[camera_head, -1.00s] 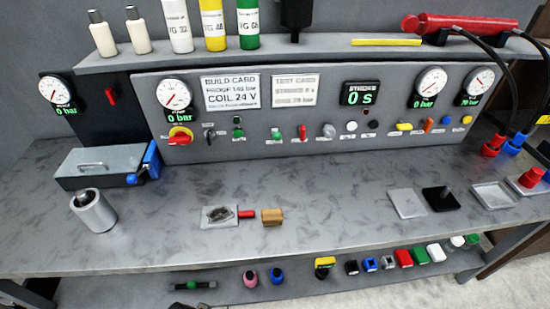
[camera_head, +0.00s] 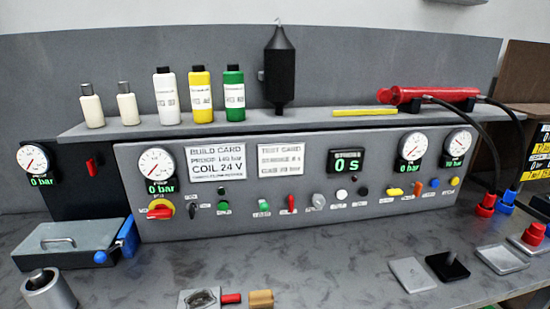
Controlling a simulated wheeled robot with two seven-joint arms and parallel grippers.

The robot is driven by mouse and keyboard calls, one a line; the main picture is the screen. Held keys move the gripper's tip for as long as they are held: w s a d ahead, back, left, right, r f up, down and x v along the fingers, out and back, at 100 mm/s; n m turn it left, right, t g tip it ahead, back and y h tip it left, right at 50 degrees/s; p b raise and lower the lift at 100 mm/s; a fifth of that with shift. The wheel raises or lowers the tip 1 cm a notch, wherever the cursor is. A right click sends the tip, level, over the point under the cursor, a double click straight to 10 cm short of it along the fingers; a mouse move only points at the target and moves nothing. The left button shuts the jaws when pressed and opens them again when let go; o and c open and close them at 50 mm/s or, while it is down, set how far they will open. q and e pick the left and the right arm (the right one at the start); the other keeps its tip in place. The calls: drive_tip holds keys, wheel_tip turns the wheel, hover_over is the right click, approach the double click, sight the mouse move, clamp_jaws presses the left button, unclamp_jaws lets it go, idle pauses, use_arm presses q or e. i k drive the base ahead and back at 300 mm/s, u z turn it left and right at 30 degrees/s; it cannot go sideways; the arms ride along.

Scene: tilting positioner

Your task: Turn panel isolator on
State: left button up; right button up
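The grey control panel (camera_head: 300,207) stands at the back of the bench in the head view. Its isolator (camera_head: 160,211) is a red rotary handle on a yellow plate at the panel's lower left, below a gauge reading 0 bar. The red handle lies roughly level. A small black key-like switch (camera_head: 192,209) sits just right of it. Neither of my grippers shows in the view.
A grey lidded box (camera_head: 68,243) with a blue lever stands left of the isolator. A metal cylinder (camera_head: 48,291) is at the front left. Bottles (camera_head: 200,95) stand on the shelf above.

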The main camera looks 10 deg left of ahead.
sight(160, 211)
drive_tip(key=z, duration=0.05)
drive_tip(key=k, duration=0.5)
drive_tip(key=z, duration=1.75)
drive_tip(key=i, duration=1.1)
drive_tip(key=u, duration=2.3)
